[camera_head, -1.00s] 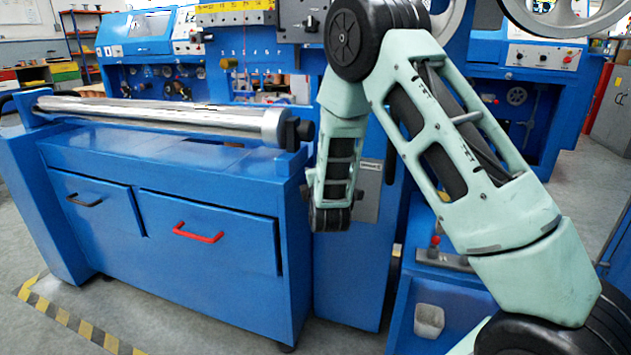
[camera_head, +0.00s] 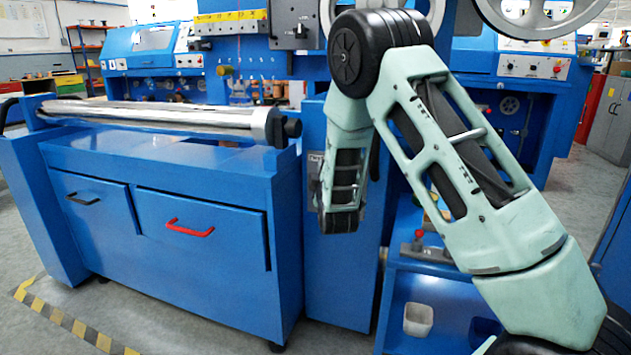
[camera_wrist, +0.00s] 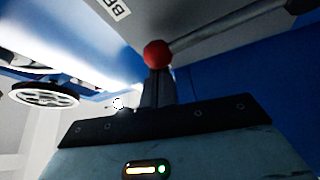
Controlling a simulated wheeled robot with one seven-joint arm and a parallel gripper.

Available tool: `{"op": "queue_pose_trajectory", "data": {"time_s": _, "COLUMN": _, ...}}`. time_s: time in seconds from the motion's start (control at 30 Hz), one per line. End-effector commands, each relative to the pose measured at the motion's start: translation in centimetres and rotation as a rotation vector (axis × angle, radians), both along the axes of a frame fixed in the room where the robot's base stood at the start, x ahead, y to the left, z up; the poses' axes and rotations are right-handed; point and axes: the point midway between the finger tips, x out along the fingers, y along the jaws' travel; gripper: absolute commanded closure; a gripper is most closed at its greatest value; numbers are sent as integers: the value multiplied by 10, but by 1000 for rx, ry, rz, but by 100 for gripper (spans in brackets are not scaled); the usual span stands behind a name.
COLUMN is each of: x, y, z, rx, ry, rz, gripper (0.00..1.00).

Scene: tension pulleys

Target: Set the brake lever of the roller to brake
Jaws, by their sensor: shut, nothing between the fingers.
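In the wrist view a lever shows as a red ball knob (camera_wrist: 155,54) on a grey metal rod (camera_wrist: 225,28) that runs up to the right; I take it for the brake lever. My gripper (camera_wrist: 158,82) is shut and empty, its dark fingers pointing up at the knob. The fingertips overlap the knob's lower edge in the picture; I cannot tell whether they touch. In the head view my arm hides the gripper, and I cannot make out the lever. A white label (camera_wrist: 114,8) with partly cut-off letters is above the knob.
A long metal roller (camera_head: 160,114) lies on a blue cabinet (camera_head: 165,160) at the left. The cabinet has a red drawer handle (camera_head: 188,228). A pale bin (camera_head: 418,318) stands low at the right. A spoked wheel (camera_wrist: 45,94) shows left in the wrist view.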

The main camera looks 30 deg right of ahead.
Motion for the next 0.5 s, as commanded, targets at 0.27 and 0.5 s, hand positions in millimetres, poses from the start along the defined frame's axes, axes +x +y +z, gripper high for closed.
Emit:
{"op": "queue_pose_trajectory", "data": {"time_s": 0.27, "x": -28, "y": -22, "z": -6, "rx": 157, "ry": -203, "rz": -3, "gripper": 100}}
{"op": "queue_pose_trajectory", "data": {"time_s": 0.5, "x": -46, "y": -36, "z": -8, "rx": 268, "ry": -345, "rz": -2, "gripper": 100}}
